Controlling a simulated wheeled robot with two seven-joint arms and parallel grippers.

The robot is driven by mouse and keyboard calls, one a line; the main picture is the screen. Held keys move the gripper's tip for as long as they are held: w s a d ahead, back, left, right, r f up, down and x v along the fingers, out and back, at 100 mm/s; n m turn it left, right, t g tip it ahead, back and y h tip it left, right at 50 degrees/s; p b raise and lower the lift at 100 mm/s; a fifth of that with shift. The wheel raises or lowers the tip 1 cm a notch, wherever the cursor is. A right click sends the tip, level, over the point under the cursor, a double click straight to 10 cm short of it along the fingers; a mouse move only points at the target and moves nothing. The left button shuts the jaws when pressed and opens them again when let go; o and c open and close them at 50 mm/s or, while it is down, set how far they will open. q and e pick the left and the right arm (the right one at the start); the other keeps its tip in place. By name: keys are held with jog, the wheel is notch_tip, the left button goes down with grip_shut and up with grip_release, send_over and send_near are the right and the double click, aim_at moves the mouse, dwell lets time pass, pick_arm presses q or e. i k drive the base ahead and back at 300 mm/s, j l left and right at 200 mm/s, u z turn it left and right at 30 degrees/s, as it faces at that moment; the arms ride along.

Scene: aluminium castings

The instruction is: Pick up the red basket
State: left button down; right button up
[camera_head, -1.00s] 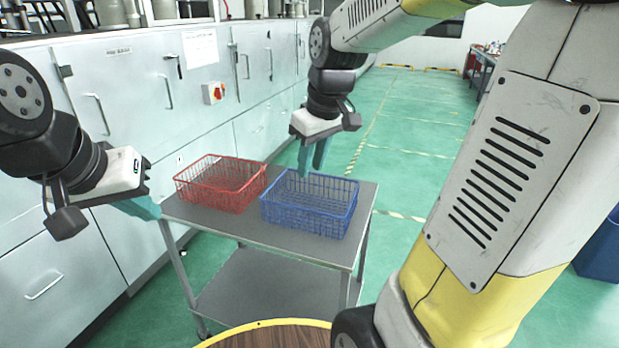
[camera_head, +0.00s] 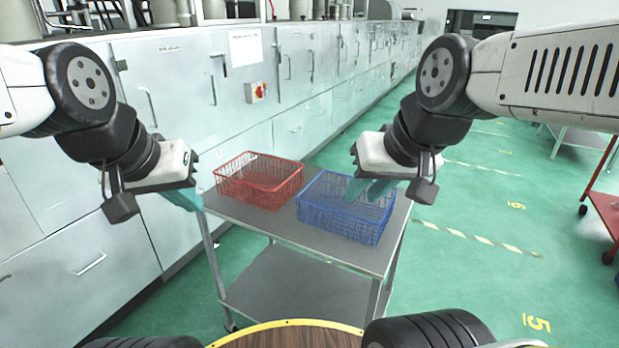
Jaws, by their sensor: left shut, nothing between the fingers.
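The red wire basket (camera_head: 258,183) stands upright and empty on the left part of a grey cart top (camera_head: 290,228). My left gripper (camera_head: 190,200) is at the cart's left edge, left of the red basket and apart from it. Its teal fingers are shut with nothing between them. My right gripper (camera_head: 366,191) is over the right side of the blue basket (camera_head: 335,222), away from the red one. Its teal fingers overlap the blue basket in view. I cannot tell whether they touch it or how far apart they are.
The blue basket stands on the cart just right of the red one. Grey cabinets (camera_head: 160,90) run along the left behind the cart. A round wooden surface with a yellow rim (camera_head: 290,325) is at the bottom. Green floor (camera_head: 500,220) is open to the right.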

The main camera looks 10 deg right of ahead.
aim_at(296, 172)
jog(key=i+j+z, duration=0.2)
jog(key=i, duration=0.25)
jog(key=i+j+z, duration=0.2)
jog(key=i, duration=0.25)
jog(key=j, duration=0.1)
